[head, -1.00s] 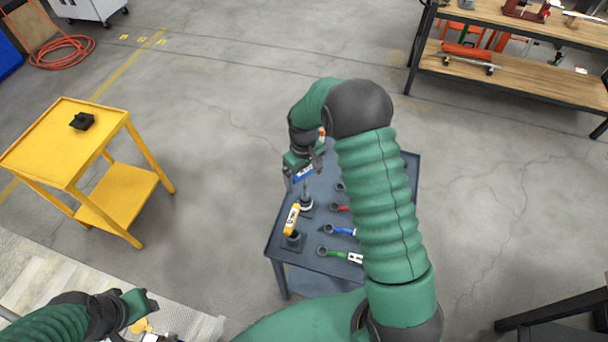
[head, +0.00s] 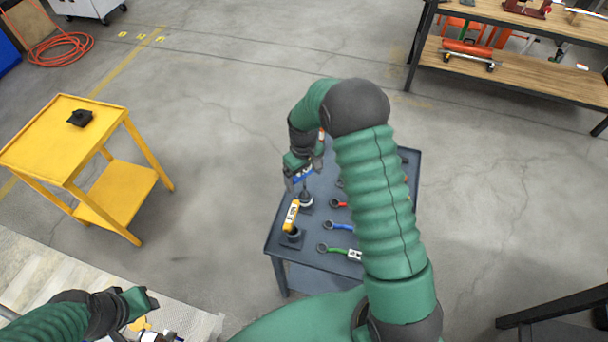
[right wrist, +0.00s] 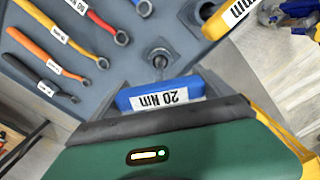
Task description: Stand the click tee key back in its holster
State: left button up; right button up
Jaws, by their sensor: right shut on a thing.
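The click tee key (head: 302,175) has a blue handle, and its label reads 20 Nm in the right wrist view (right wrist: 165,96). My right gripper (head: 303,172) is shut on this handle above the grey cart. A dark holster (head: 306,209) with a round socket stands directly below the key; it also shows in the right wrist view (right wrist: 159,58). The key's shaft points down at the socket, but I cannot tell whether its tip is inside. My left gripper (head: 146,302) is at the lower left, far from the cart; its jaw opening is unclear.
A yellow-handled tee key (head: 291,215) stands in another holster (head: 292,238) near the cart's front left. Several ring-ended wrenches with coloured handles lie on the grey cart (head: 276,236), partly behind my right arm. A yellow cart (head: 40,150) stands left, with clear floor between.

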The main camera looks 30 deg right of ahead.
jog(key=shift+f+b, duration=0.75)
jog(key=shift+f, duration=0.7)
jog(key=o, duration=1.8)
notch_tip(320, 180, up, 17)
jog(key=shift+w, duration=0.15)
jog(key=shift+f, duration=0.1)
